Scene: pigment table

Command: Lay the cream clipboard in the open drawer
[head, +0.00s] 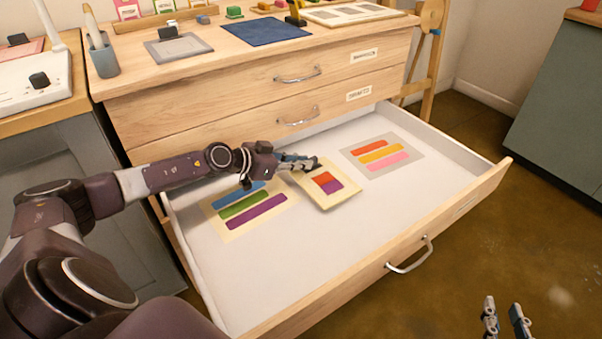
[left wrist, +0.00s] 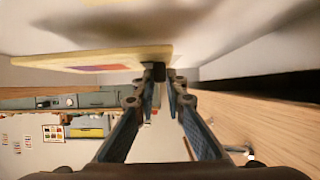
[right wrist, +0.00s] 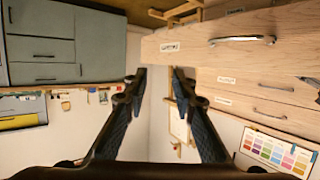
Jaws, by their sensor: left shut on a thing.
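The cream clipboard (head: 347,197) carries an orange and purple patch. It is inside the open drawer (head: 305,238), over the middle of its floor. My left gripper (head: 314,163) is shut on the clipboard's dark clip at its far edge. In the left wrist view the clipboard (left wrist: 85,61) reaches left from the fingertips, close to the pale drawer floor; I cannot tell if it touches. My right gripper (head: 505,319) is open and empty, outside the drawer at the lower right. It also shows open in the right wrist view (right wrist: 156,76).
In the drawer, a cream sheet with blue, green and purple bars (head: 283,219) lies left of the clipboard. A grey sheet with orange, yellow and pink bars (head: 412,153) lies to its right. The drawer's front with its handle (head: 409,257) stands nearest. The tabletop above holds a blue cloth (head: 266,30).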

